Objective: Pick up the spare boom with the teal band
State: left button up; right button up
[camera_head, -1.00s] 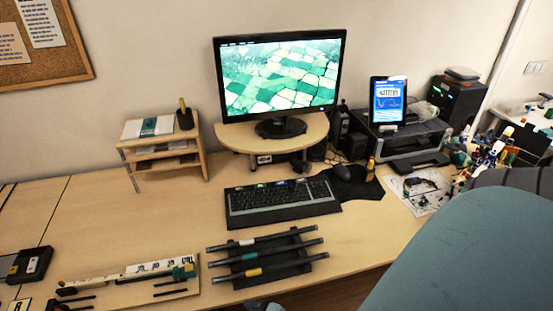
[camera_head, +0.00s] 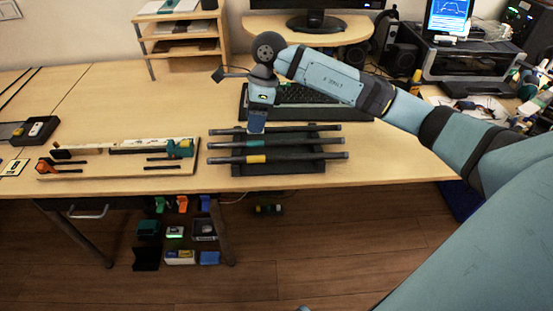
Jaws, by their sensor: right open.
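Three dark booms lie side by side across a black rack (camera_head: 282,169) near the table's front edge. The middle boom (camera_head: 300,143) is the one with the teal band, which shows just below my right gripper. The front boom (camera_head: 310,156) has a yellow band. The back boom (camera_head: 310,128) is partly covered by my gripper, which hides its band. My right gripper (camera_head: 257,130) points down over the back and middle booms, open, with nothing seen between its fingers. Whether it touches a boom I cannot tell. My left gripper is not in view.
A wooden board with parts (camera_head: 120,172) lies left of the rack. Behind the rack are a keyboard (camera_head: 300,117) and a monitor stand (camera_head: 350,30). The table is clear between board and shelf (camera_head: 182,37). Small bins (camera_head: 180,257) sit below the table.

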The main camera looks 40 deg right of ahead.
jog(key=w+d+r+h+b, duration=0.1)
jog(key=w+d+r+h, duration=0.1)
jog(key=d+h, duration=0.35)
jog(key=y+b, duration=0.2)
send_over(277, 141)
jog(key=shift+m+t, duration=0.3)
jog(key=f, duration=0.7)
jog(key=shift+w+f, duration=0.25)
jog(key=shift+f, duration=0.7)
jog(key=f, duration=0.3)
jog(key=shift+s+f+b, duration=0.25)
jog(key=shift+f+b, duration=0.05)
jog(key=shift+b, duration=0.1)
jog(key=shift+f, duration=0.55)
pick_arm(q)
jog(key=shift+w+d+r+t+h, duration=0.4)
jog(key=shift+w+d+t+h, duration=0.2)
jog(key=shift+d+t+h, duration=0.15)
pick_arm(e)
grip_shut()
